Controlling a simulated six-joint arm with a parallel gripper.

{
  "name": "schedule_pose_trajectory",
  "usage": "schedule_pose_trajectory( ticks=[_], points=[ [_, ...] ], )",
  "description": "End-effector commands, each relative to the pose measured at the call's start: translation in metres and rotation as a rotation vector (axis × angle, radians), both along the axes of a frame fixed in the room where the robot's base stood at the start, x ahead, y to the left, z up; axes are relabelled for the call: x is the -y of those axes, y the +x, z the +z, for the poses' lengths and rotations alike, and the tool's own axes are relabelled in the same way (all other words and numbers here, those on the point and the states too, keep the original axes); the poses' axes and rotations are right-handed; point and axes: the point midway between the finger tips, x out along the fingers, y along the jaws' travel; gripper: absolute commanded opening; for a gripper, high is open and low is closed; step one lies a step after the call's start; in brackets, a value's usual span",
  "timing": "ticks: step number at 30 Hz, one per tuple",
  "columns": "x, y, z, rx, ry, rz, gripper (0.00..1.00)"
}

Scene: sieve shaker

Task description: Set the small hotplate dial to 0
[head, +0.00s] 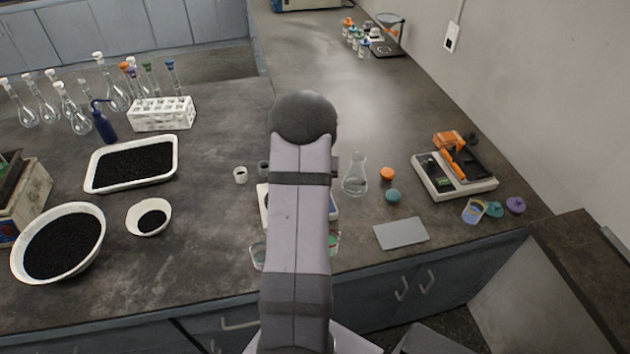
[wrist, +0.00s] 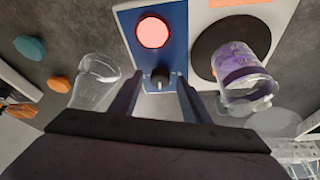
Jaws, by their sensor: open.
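The hotplate has a white body, a round black plate (wrist: 232,47) and a blue front panel (wrist: 165,18) in the wrist view. A small dark dial (wrist: 160,77) with a light mark sits on the panel, below a bright red disc (wrist: 153,32). I cannot read the dial's setting. My gripper (wrist: 158,91) is open, with one finger on each side of the dial in the picture. I see no contact between the fingers and the dial. In the head view my arm hides most of the hotplate (head: 263,206) and the gripper.
A beaker with purple contents (wrist: 240,75) stands at the black plate, close to the right finger. A clear glass flask (wrist: 95,82) stands left of the fingers; a flask (head: 355,176) shows right of my arm. A flat grey plate (head: 401,233) lies near the front edge.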

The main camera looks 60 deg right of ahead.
Motion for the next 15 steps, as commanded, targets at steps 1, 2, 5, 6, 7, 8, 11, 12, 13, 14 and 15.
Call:
schedule_pose_trajectory(
  ticks=[1, 2, 5, 6, 7, 8, 11, 12, 13, 14, 15],
  points=[
    [0.0000, 0.0000, -0.0001, 0.000, 0.000, 0.000, 0.43],
    [0.0000, 0.0000, 0.0000, 0.000, 0.000, 0.000, 0.43],
    [-0.0001, 0.0000, 0.0000, 0.000, 0.000, 0.000, 0.33],
    [-0.0001, 0.0000, 0.0000, 0.000, 0.000, 0.000, 0.24],
    [-0.0002, 0.0000, 0.0001, 0.000, 0.000, 0.000, 0.17],
    [-0.0002, 0.0000, 0.0000, 0.000, 0.000, 0.000, 0.10],
    [-0.0002, 0.0000, 0.0000, 0.000, 0.001, 0.000, 0.02],
    [-0.0002, 0.0000, 0.0000, 0.000, 0.001, 0.000, 0.02],
    [-0.0003, -0.0001, 0.0000, 0.000, 0.001, 0.000, 0.02],
    [-0.0003, -0.0001, 0.0000, 0.000, 0.001, 0.001, 0.02],
    [-0.0002, -0.0002, -0.0001, 0.000, 0.001, 0.002, 0.02]
  ],
)
